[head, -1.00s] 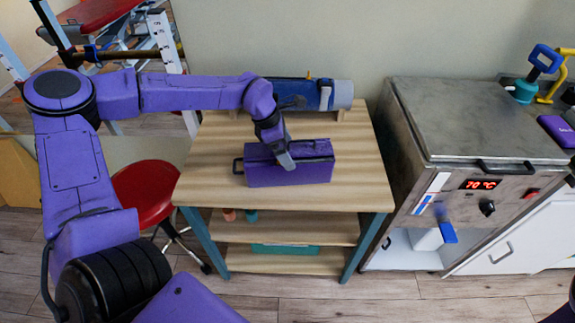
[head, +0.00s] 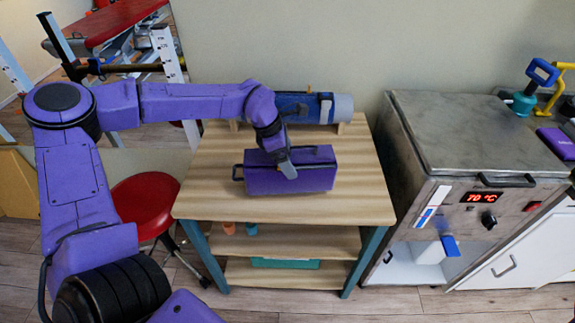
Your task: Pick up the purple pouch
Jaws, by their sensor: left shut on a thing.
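The purple pouch (head: 315,178) is a box-shaped bag with a dark handle loop at its left end. It is on or just above the wooden top of the shelf table (head: 350,205); I cannot tell whether it touches the wood. My left gripper (head: 287,170) reaches down onto the pouch from above and is shut on its top, near the middle. The fingertips are partly hidden against the pouch. My right gripper is not in view.
A blue and grey cylinder (head: 343,108) lies in a holder behind the pouch. A metal heater cabinet (head: 470,130) reading 70 °C stands to the right. A red stool (head: 145,205) stands at the left. The table's front is clear.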

